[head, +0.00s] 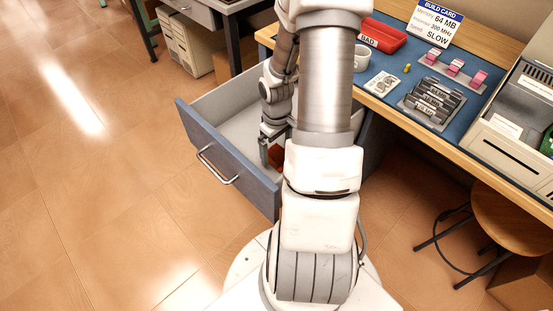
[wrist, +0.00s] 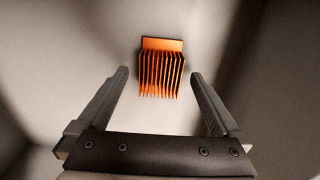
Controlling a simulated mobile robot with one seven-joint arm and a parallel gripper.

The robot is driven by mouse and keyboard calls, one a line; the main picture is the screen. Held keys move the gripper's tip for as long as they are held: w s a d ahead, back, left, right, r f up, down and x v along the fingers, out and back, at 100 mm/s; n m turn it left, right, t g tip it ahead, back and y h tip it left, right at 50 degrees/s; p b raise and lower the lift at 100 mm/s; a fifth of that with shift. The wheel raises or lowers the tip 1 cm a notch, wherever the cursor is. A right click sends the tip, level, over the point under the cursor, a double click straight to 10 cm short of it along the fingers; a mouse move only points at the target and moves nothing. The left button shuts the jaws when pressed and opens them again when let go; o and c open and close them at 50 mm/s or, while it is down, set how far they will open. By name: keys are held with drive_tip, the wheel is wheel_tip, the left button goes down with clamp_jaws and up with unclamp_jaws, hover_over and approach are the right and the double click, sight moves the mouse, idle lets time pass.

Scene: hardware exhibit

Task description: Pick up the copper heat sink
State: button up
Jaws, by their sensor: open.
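The copper heat sink (wrist: 162,68) is an orange finned block with a flat plate along its far side. It lies on the pale floor of the open drawer (head: 235,165), and a small part of it (head: 275,156) shows in the head view beside my arm. My gripper (wrist: 160,82) is open and empty. In the wrist view its two fingers point toward the heat sink, one to each side, with gaps between fingers and fins. In the head view my gripper (head: 270,150) reaches down into the drawer, partly hidden by my arm.
The drawer's blue front (head: 225,160) and walls surround my gripper. The workbench (head: 400,95) at right holds a red tray (head: 382,36), a white mug (head: 361,60), a black module rack (head: 432,100) and a build card (head: 437,20). A stool (head: 510,215) stands at lower right. The floor at left is clear.

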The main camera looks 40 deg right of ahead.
drive_tip(key=shift+f, duration=0.9)
drive_tip(key=shift+r, duration=0.1)
drive_tip(key=shift+c, duration=0.2)
drive_tip(key=shift+r, duration=0.1)
drive_tip(key=c, duration=1)
